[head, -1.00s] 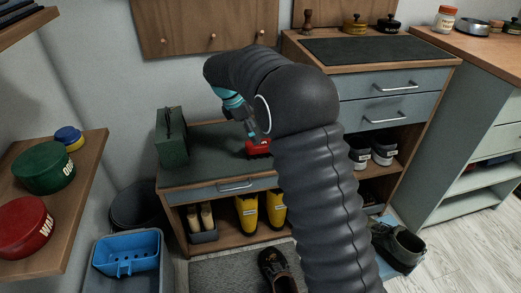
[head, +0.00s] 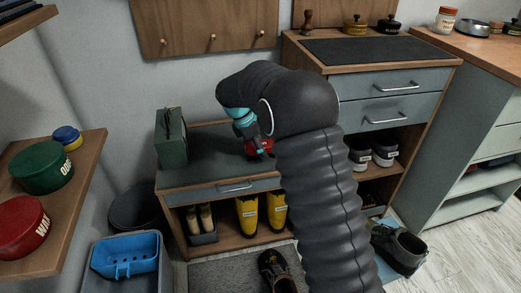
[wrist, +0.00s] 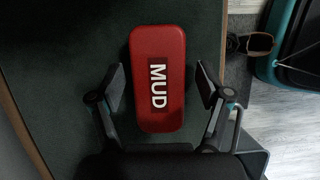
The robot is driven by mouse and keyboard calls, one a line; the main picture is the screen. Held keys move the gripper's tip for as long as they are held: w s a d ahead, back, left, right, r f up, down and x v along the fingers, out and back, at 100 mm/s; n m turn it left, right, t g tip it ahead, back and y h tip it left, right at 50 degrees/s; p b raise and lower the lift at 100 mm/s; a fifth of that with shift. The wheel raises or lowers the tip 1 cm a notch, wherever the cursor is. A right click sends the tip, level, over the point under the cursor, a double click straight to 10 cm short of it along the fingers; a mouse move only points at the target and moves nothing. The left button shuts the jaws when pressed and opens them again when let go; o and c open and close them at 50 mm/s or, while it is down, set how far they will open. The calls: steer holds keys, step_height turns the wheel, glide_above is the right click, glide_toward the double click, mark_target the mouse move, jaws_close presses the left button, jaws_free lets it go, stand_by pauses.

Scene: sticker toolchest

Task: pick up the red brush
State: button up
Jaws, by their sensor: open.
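The red brush (wrist: 158,80) lies on the dark green top of the low cabinet, its red back up with the white word MUD on it. In the head view the brush (head: 252,148) is partly hidden behind my gripper (head: 266,150). In the wrist view my gripper (wrist: 160,88) is open, with one finger on each side of the brush. Dark gaps show between the fingers and the brush, so it is not gripped. I cannot tell how far the fingertips are above the cabinet top.
A green metal box (head: 171,137) stands on the low cabinet (head: 205,160), left of the brush. Yellow boots (head: 247,215) stand on the shelf below. A taller cabinet (head: 440,66) stands close on the right. The cabinet top between box and brush is clear.

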steer(key=shift+f, duration=0.25)
stand_by(0.4)
steer(key=c, duration=1.3)
